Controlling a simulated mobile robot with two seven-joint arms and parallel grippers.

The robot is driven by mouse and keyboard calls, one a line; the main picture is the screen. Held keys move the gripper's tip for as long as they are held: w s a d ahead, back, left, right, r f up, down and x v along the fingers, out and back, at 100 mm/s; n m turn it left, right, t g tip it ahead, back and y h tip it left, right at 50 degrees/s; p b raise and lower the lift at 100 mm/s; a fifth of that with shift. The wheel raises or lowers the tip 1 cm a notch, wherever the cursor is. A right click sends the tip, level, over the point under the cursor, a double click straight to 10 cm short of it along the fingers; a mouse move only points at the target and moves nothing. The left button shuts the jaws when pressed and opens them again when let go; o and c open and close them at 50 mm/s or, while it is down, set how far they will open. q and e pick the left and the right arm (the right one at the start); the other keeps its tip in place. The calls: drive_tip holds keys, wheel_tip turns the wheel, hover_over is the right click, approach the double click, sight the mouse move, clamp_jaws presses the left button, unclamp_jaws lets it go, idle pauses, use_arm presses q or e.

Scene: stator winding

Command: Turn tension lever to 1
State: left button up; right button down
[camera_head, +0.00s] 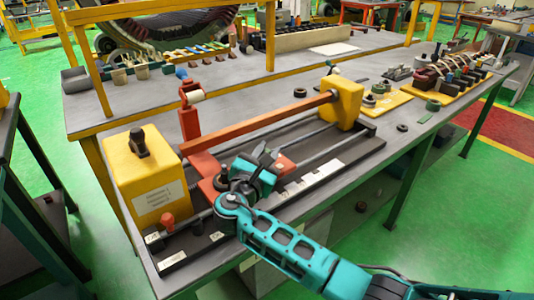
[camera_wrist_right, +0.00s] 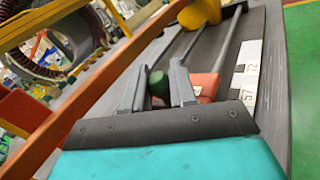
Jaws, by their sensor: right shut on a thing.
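The winding machine has a red carriage (camera_head: 207,189) on its rails, between two yellow end boxes. My right gripper (camera_head: 264,156) is over this carriage, and its dark fingers point toward it. In the wrist view a dark green knob (camera_wrist_right: 158,84) shows between the two fingers of my right gripper (camera_wrist_right: 160,78), which are shut on it. I take it to be the tension lever's handle; its lower part and its pointer are hidden. A red part (camera_wrist_right: 204,84) lies just beyond the right finger. My left gripper is not in view.
A long orange bar (camera_head: 260,123) runs above the carriage between the left yellow box (camera_head: 144,176) and the right one (camera_head: 345,101). A white label strip (camera_head: 310,180) lies on the base plate's front side. A black knob (camera_head: 140,143) tops the left box.

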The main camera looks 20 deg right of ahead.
drive_tip(key=shift+r, duration=0.1)
drive_tip(key=c, duration=1)
unclamp_jaws()
drive_tip(key=shift+o, duration=0.2)
drive_tip(key=v, duration=1.3)
